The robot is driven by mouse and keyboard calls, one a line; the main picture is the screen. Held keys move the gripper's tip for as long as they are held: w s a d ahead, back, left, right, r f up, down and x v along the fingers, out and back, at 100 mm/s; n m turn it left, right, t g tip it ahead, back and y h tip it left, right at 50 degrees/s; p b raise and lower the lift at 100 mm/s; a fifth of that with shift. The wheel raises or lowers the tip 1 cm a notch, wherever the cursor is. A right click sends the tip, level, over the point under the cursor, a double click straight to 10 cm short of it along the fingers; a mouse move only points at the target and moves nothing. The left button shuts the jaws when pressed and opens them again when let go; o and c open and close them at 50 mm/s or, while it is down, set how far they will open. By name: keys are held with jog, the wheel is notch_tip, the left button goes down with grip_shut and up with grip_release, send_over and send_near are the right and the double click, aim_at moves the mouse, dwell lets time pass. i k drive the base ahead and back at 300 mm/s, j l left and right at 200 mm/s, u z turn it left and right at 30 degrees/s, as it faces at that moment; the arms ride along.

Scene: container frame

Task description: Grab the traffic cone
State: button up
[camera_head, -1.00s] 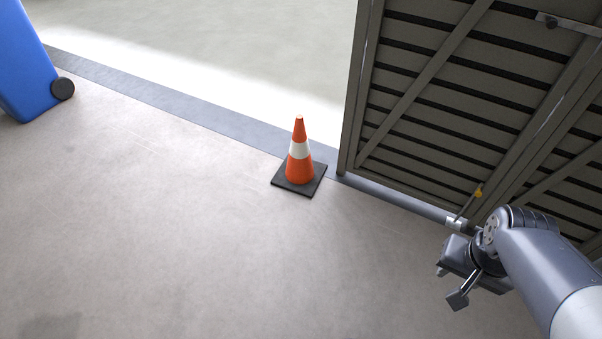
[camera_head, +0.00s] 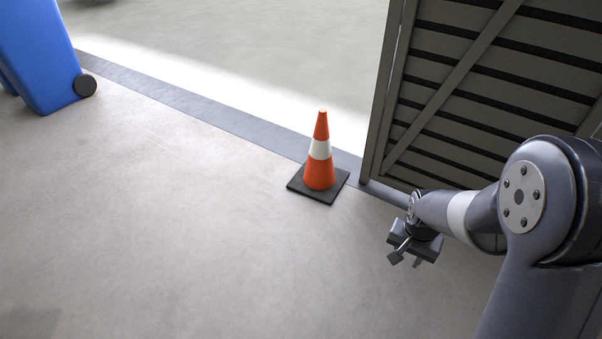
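The traffic cone (camera_head: 319,172) is orange with a white band and a black square base. It stands upright on the floor near the dark threshold strip, in the middle of the head view. My gripper (camera_head: 405,260) is to the right of the cone and nearer to me, apart from it. Its fingers point down and to the left, and they look spread with nothing between them. The cone is fully visible and nothing covers it.
A slatted grey door (camera_head: 470,95) stands close behind my arm, its lower left corner near the cone. A blue wheeled bin (camera_head: 40,55) stands at the far left. The concrete floor (camera_head: 180,220) left of and in front of the cone is clear.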

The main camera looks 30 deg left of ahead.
aim_at(317, 179)
jog(key=i+j+u, duration=0.15)
jog(key=i+u, duration=0.75)
jog(key=i+l, duration=0.15)
jog(key=i, duration=0.4)
jog(key=i+l+u, duration=0.1)
jog(key=i, duration=0.45)
jog(key=i+l, duration=0.2)
jog(key=i, duration=0.35)
jog(key=j+u, duration=0.05)
